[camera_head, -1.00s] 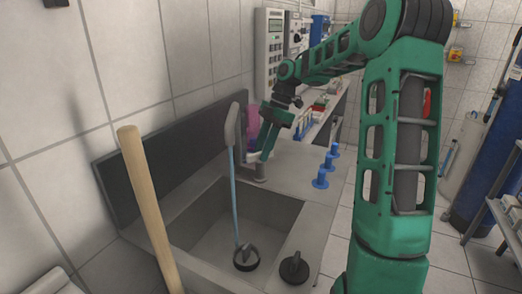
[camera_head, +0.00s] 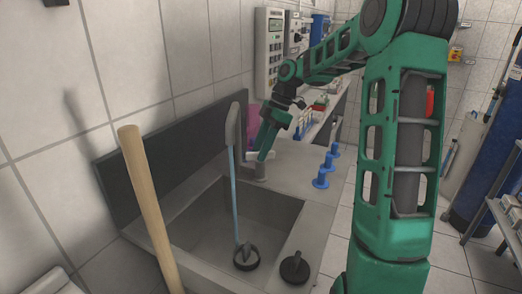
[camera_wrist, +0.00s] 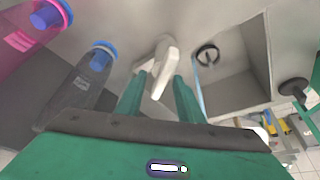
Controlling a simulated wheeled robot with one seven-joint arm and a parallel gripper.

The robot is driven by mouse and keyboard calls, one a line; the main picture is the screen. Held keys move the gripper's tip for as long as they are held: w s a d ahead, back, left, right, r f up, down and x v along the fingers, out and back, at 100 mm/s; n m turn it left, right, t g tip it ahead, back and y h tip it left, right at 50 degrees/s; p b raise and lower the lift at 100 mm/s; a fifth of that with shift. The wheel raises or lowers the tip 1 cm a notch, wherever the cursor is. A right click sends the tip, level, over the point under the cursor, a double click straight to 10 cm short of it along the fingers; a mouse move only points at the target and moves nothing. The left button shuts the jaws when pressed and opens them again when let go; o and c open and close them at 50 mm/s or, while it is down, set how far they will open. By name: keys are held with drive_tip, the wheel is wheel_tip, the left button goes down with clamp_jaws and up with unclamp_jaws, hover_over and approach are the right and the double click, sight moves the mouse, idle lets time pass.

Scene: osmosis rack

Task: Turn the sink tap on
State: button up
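The grey sink tap stands at the back of the sink. Its tall spout (camera_head: 233,128) shows in the head view, with its base (camera_head: 260,171) to the right. A pale lever-like part of the tap (camera_wrist: 165,66) shows in the wrist view. A thin light-blue streak (camera_head: 235,195), looking like running water, drops from the spout to the drain. My gripper (camera_head: 266,142) is beside the tap, just above its base. In the wrist view my gripper (camera_wrist: 160,80) is open, with the pale part between its green fingers. I cannot tell whether they touch it.
The sink basin (camera_head: 272,212) lies in front, with a dark round drain (camera_head: 246,257). A black round knob (camera_head: 295,268) sits on the rim. Blue fittings (camera_head: 321,177) stand to the right. Blue-capped bottles (camera_wrist: 78,82) stand close by. A wooden handle (camera_head: 148,205) rises at front left.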

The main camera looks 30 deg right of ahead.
drive_tip(key=shift+d, duration=0.15)
drive_tip(key=shift+d+r, duration=0.1)
drive_tip(key=shift+r, duration=0.1)
drive_tip(key=w+v, duration=0.1)
drive_tip(key=v, duration=0.9)
drive_tip(key=shift+s, duration=0.45)
drive_tip(key=shift+m, duration=0.3)
drive_tip(key=shift+m, duration=0.3)
drive_tip(key=x, duration=1)
drive_tip(key=shift+s+f, duration=0.25)
